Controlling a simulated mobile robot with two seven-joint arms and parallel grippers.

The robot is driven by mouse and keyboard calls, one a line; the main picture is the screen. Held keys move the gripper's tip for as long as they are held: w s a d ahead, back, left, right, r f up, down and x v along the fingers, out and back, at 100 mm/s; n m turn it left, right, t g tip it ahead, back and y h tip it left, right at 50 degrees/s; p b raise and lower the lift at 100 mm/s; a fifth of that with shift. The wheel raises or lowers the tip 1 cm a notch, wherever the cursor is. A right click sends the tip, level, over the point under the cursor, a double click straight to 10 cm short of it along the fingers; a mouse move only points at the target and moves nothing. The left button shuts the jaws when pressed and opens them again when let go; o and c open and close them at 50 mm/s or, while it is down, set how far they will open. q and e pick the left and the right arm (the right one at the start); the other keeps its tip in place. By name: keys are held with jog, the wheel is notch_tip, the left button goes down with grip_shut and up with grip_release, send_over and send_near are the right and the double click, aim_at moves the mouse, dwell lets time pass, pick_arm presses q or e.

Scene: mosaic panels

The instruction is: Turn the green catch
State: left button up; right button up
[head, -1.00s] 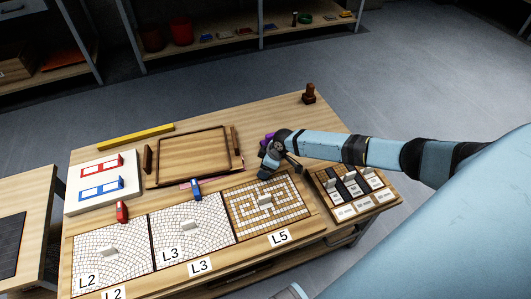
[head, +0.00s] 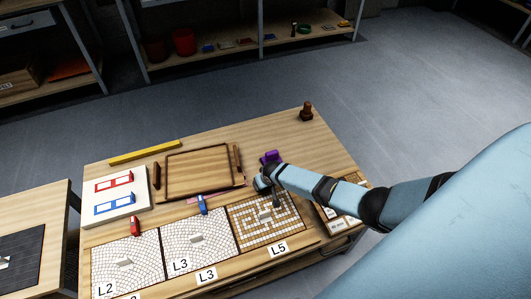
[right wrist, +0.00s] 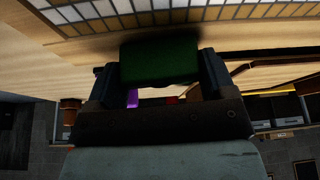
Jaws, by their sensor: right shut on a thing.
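The green catch (right wrist: 160,62) shows in the right wrist view as a dark green block between my right gripper's two fingers. The right gripper (head: 263,188) is shut on it, at the back edge of the L5 mosaic panel (head: 287,236). In the head view the gripper and wrist hide the catch, so its angle cannot be told there. A blue catch (head: 203,204) sits by the L3 panel and a red catch (head: 135,226) by the L2 panel. My left gripper is out of view.
A purple object (head: 271,157) stands just behind my right gripper. A wooden tray (head: 200,170) lies to its left, with a white board (head: 114,208) beyond. A brown stamp-like piece (head: 306,111) stands at the back right corner. My right arm partly covers a sample rack (head: 336,214).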

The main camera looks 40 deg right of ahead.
jog(key=shift+r+m, duration=0.1)
jog(key=shift+m, duration=0.3)
jog(key=shift+h+p, duration=0.3)
jog(key=o, duration=0.9)
jog(key=shift+c, duration=0.2)
